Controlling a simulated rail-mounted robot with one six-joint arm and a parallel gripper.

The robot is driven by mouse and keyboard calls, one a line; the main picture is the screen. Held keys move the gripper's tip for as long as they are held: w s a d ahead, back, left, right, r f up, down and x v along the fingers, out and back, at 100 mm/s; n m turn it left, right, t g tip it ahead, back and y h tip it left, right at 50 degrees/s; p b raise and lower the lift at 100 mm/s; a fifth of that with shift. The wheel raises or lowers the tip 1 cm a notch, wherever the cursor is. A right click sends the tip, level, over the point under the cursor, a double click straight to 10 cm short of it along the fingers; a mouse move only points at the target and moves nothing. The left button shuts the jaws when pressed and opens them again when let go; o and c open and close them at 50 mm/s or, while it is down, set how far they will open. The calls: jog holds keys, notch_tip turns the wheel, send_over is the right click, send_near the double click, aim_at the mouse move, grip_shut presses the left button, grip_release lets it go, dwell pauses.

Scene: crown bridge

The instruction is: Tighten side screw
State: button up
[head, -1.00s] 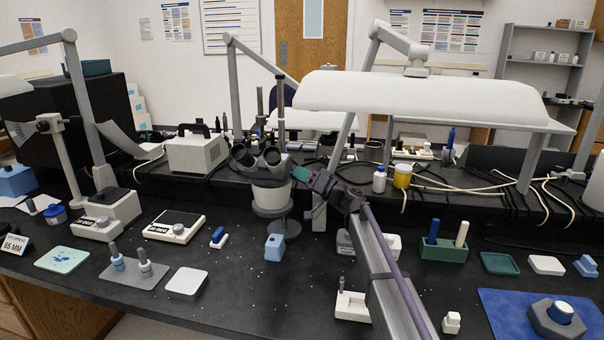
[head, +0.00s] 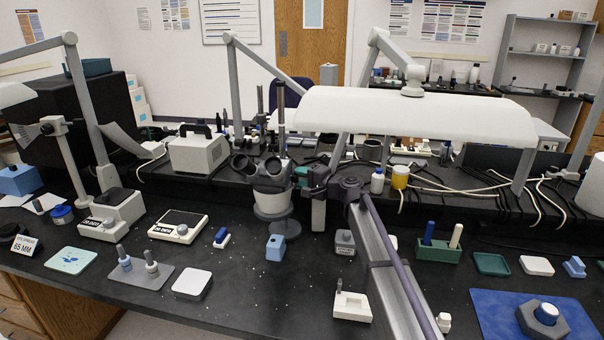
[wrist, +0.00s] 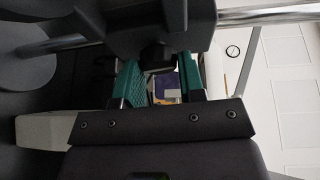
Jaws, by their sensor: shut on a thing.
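The microscope (head: 270,185) stands at mid-bench with two eyepieces and a metal post (head: 281,120). My gripper (head: 304,173) is beside its right side, near the post. In the wrist view, the green fingers of my gripper (wrist: 160,68) lie on both sides of a small black screw knob (wrist: 157,56) and are shut on it. The knob sticks out of a dark clamp block (wrist: 145,25), with a shiny rod (wrist: 265,14) beyond it. The thread and its depth are hidden. In the head view the knob is too small to make out.
A long white lamp hood (head: 415,115) hangs over the bench to the right. A light blue block (head: 275,247) and a grey weight-like item (head: 345,242) stand near the microscope. A green rack (head: 438,248) holds two sticks. Several cables lie at the back right.

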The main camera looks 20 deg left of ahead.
jog(key=shift+m+g+h+p, duration=0.5)
jog(key=shift+m+p, duration=0.3)
jog(key=shift+m, duration=0.45)
jog(key=shift+m+g+h+p, duration=0.5)
jog(key=shift+m+p, duration=0.25)
jog(key=shift+m, duration=0.5)
jog(key=o, duration=0.9)
jog(key=p+v, duration=0.3)
jog(key=v, duration=0.7)
jog(key=shift+d, duration=0.4)
